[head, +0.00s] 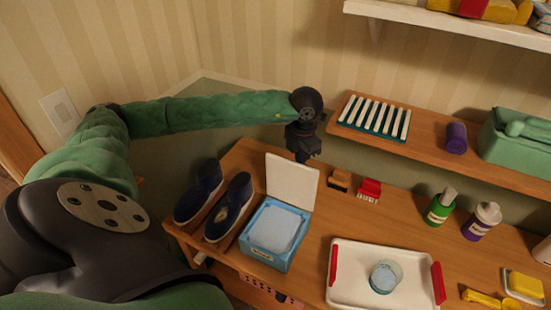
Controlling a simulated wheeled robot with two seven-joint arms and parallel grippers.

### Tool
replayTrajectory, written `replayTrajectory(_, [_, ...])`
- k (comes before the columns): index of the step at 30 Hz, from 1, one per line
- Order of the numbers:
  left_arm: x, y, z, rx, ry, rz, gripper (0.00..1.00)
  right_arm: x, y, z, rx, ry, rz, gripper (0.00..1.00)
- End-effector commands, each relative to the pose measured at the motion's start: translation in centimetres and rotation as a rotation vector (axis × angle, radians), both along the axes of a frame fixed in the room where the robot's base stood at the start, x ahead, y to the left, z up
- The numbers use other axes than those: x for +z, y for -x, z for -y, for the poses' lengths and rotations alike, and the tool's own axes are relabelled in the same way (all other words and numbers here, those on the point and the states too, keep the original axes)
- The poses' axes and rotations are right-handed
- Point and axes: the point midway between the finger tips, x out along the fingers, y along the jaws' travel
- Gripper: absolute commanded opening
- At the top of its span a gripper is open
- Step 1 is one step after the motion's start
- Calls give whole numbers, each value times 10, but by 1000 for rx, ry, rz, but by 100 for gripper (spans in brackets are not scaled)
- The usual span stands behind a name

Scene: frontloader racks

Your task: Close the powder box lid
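The powder box (268,259) is a light blue box with white powder inside, standing near the left end of the wooden counter. Its white lid (291,181) stands open and upright at the back edge of the box. My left gripper (302,154) is just behind and above the top of the lid, pointing down. Its fingers are small and dark, and I cannot tell whether they are open or touch the lid. My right gripper is not in view.
Dark blue shoes (229,208) stand left of the box. Brushes (369,190) lie behind on the right. A white tray (350,282) with red handles holds a glass bowl (384,277). Bottles (440,206) stand farther right. A shelf (425,143) runs above the counter's back.

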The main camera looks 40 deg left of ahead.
Motion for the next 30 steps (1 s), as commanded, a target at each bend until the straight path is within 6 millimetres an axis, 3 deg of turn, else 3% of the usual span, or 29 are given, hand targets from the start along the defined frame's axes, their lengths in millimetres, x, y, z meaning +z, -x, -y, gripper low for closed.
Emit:
replayTrajectory(12, [11, 19, 4, -1, -1, 1, 0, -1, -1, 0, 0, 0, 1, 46])
replayTrajectory(23, [12, 22, 5, 0, -1, 1, 0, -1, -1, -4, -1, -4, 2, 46])
replayTrajectory(30, [17, 38, 9, -1, -1, 0, 0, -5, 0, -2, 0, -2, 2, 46])
